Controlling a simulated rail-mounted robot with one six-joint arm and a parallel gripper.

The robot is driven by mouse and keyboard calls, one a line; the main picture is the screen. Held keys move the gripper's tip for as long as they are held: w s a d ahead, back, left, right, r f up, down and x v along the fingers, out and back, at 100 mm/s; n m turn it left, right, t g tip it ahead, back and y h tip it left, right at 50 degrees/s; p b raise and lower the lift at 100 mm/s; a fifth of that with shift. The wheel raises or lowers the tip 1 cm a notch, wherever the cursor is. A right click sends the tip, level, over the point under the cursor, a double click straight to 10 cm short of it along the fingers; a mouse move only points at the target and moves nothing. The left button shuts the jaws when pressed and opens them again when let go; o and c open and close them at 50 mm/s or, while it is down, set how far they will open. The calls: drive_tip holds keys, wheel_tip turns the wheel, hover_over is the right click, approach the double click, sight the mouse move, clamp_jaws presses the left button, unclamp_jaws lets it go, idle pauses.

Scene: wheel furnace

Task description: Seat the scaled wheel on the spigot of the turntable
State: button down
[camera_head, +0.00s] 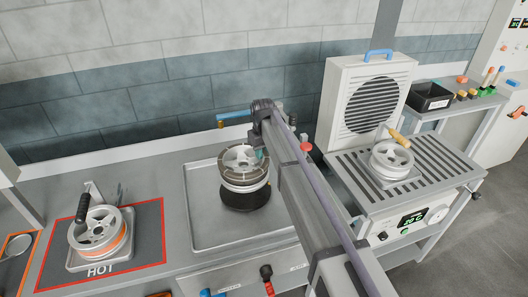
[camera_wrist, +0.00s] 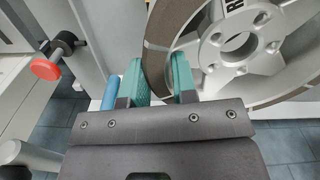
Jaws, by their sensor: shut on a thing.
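The scaled wheel (camera_head: 233,163), pale with brown patches round its rim, is over the black turntable (camera_head: 245,199). It looks roughly level. The spigot is hidden by the wheel, and I cannot tell whether the wheel touches the turntable or hangs just above it. My gripper (camera_head: 262,151) is at the wheel's right side, partly hidden by my arm. In the wrist view, the teal jaws of my gripper (camera_wrist: 160,75) are shut on the brown rim of the wheel (camera_wrist: 228,52), one on each side. The wheel's hub hole and smaller bolt holes show there.
The turntable stands in a shallow grey tray (camera_head: 203,222). At left, a wheel with an orange band (camera_head: 97,233) sits on the HOT mat (camera_head: 145,262). At right, another wheel (camera_head: 391,160) lies on a slatted bench (camera_head: 436,165) before a vented unit (camera_head: 350,92).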

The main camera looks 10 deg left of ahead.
drive_tip(key=shift+s+a, duration=0.1)
drive_tip(key=shift+a, duration=0.05)
drive_tip(key=shift+f, duration=0.3)
drive_tip(key=shift+f+b, duration=1.25)
drive_tip(key=shift+b, duration=0.25)
drive_tip(key=shift+d, duration=0.2)
drive_tip(key=shift+f+b, duration=1.3)
drive_tip(key=shift+b, duration=0.05)
drive_tip(key=shift+f+b, duration=1)
drive_tip(key=c, duration=0.8)
unclamp_jaws()
drive_tip(key=shift+c, duration=0.2)
